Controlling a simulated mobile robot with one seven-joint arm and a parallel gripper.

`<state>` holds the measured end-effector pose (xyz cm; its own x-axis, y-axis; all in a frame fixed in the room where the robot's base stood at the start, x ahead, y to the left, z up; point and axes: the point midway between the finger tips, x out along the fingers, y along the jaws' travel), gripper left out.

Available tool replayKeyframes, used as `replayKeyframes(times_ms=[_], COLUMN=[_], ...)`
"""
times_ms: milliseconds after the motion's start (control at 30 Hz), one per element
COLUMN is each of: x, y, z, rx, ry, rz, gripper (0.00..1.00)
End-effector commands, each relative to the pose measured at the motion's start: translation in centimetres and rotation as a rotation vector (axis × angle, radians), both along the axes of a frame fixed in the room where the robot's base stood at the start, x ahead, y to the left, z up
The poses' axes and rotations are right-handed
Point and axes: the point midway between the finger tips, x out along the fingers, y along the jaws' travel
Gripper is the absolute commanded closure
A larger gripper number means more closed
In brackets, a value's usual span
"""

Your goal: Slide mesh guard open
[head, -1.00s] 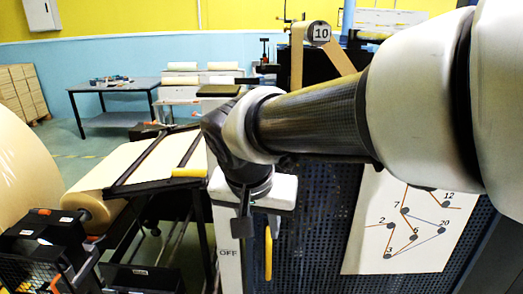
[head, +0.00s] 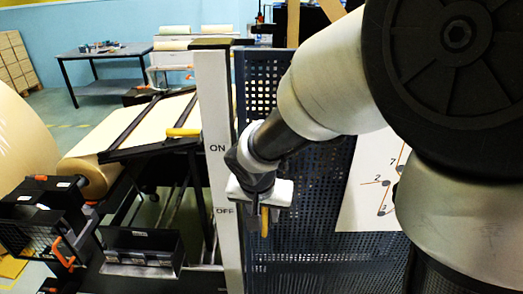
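The mesh guard (head: 300,225) is a dark blue perforated panel behind my arm, right of a white post marked ON and OFF. A yellow upright handle (head: 264,222) shows at the front of the guard. My gripper (head: 258,215) points down at this handle, with a dark finger just left of it. The gripper body covers the handle's upper part. The other finger is hidden, so I cannot tell whether the fingers touch or close on the handle.
The white post (head: 217,165) stands close left of my gripper. Left of it are a paper roll (head: 90,178) on a dark frame, a black basket (head: 40,235) and a black bin (head: 138,252). A white sheet with a numbered diagram (head: 370,185) hangs on the guard, partly behind my arm.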

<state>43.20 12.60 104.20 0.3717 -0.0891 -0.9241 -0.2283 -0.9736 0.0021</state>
Motion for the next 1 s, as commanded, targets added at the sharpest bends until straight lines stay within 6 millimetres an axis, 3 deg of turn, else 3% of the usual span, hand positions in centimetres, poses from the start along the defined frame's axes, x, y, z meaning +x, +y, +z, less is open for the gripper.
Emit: replayKeyframes(times_ms=[267,467,1000], x=[0.1,0.1,1.3], y=[0.0,0.0,-0.3], z=[-0.2,-0.1,-0.2], rx=[0.001,0.000,-0.001], ry=[-0.001,0.000,0.000], rz=[0.000,0.000,-0.003], gripper=[0.69,0.99,1.00])
